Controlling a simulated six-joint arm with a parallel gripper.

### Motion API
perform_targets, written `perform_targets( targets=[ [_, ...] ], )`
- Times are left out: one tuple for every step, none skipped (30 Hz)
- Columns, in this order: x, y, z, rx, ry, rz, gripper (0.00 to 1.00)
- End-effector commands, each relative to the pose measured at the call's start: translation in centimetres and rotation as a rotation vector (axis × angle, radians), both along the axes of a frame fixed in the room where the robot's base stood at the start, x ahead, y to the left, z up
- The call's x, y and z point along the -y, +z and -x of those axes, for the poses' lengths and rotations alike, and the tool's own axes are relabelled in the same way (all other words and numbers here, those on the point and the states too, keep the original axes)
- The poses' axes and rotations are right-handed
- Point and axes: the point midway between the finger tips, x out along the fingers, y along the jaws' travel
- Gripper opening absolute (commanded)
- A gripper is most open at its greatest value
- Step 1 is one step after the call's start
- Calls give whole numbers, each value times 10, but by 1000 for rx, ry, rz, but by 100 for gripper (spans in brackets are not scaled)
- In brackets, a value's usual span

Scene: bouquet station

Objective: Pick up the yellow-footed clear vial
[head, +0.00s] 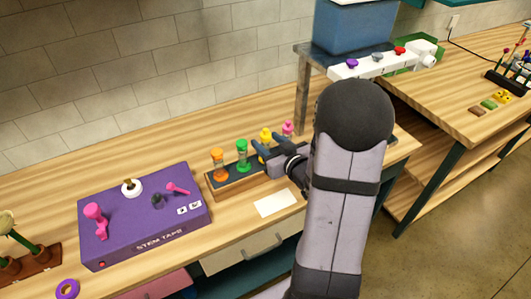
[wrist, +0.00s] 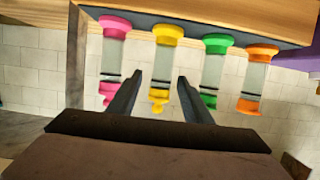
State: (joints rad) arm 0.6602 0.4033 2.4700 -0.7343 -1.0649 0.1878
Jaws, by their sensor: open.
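The yellow-footed clear vial (head: 265,135) stands in a wooden rack (head: 238,185) on the bench, between a green-ended vial (head: 242,149) and a pink-ended vial (head: 287,128). In the wrist view, which looks upside down, the yellow-footed vial (wrist: 166,56) has a clear body with yellow at both ends. My gripper (wrist: 160,78) is open. Its two fingers appear on either side of the yellow-footed vial's line, with nothing gripped. In the head view my gripper (head: 266,153) is close beside the vial and partly hides it. Whether the fingers touch it cannot be told.
An orange-ended vial (head: 218,163) stands at the rack's left end. A purple box (head: 145,220) with knobs is to the left, and a white card (head: 275,204) lies in front of the rack. A metal stand (head: 303,90) rises behind at the right.

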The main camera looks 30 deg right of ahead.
Motion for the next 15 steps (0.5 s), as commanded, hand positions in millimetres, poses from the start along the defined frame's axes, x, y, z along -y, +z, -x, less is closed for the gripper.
perform_targets(
  targets=[
    [0,-1,-1,-1,1,0,45],
    [0,-1,-1,-1,1,1,45],
    [0,-1,-1,-1,0,1,45],
    [0,-1,-2,-1,0,1,45],
    [0,-1,-2,-1,1,1,45],
    [-1,-1,-3,-1,1,1,45],
    [-1,-1,-5,-1,2,0,45],
    [-1,-2,-6,0,2,0,45],
    [-1,-3,-9,-1,2,-1,45],
    [-1,-4,-11,-2,2,-1,45],
    [-1,-5,-13,-2,2,-1,45],
    [-2,-7,-17,-2,3,-1,45],
    [-2,-7,-20,-2,3,-1,45],
    [-2,-9,-22,-3,3,-2,45],
    [-2,-10,-26,-2,3,0,45]
  ],
)
